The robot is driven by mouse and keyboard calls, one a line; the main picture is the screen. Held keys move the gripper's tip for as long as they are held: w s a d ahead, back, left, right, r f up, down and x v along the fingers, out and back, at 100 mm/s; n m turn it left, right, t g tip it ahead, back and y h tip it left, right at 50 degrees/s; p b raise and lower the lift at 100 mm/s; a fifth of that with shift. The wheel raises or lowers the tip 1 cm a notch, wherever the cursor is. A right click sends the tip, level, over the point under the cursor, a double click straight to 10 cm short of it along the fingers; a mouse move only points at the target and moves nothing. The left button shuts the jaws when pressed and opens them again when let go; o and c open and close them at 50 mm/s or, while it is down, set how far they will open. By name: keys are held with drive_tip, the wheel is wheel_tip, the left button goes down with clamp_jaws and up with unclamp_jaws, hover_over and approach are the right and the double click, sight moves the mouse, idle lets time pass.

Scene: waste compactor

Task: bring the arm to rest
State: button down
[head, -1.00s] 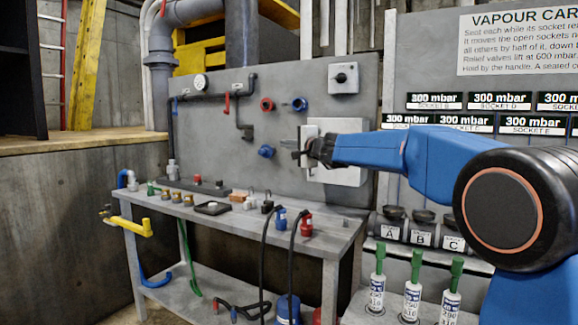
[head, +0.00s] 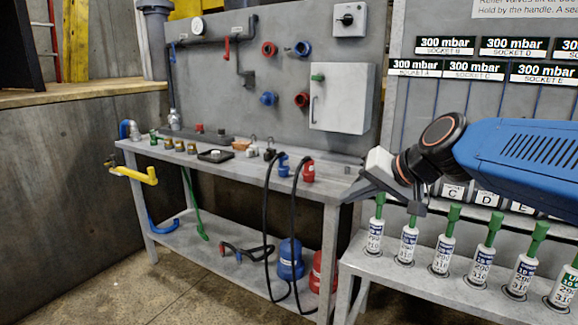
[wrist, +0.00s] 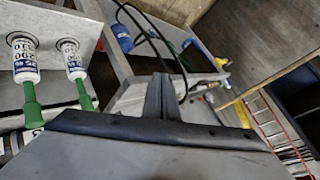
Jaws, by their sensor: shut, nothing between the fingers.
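My gripper (head: 350,194) is in the right half of the head view, in front of the gap between the grey workbench and the cartridge stand. Its fingers point down and left. In the wrist view its fingers (wrist: 164,95) are together and hold nothing. My blue arm reaches in from the right edge, bent at the dark wrist joint. The nearest white cartridges with green handles (head: 409,240) stand upright just below and right of the gripper. Whether any of them touches it cannot be told.
The grey workbench (head: 232,174) carries small fittings, with black hoses over its front. A wall cabinet (head: 341,98) is above it. Several cartridges stand in a row on the stand (head: 425,285) at right. Bare floor (head: 140,285) shows at lower left.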

drive_tip(key=s+d+f+g+h, duration=0.1)
drive_tip(key=s+d+f+h, duration=0.2)
drive_tip(key=s+d+f, duration=0.4)
drive_tip(key=s+d+f+n+g+h, duration=0.1)
drive_tip(key=s+d+f+g+h, duration=0.1)
drive_tip(key=s+d+f, duration=0.5)
drive_tip(key=s+f+h, duration=0.1)
drive_tip(key=s+f, duration=0.3)
drive_tip(key=s, duration=0.4)
drive_tip(key=shift+s+d+f+n, duration=0.2)
drive_tip(key=shift+d+f+n, duration=0.1)
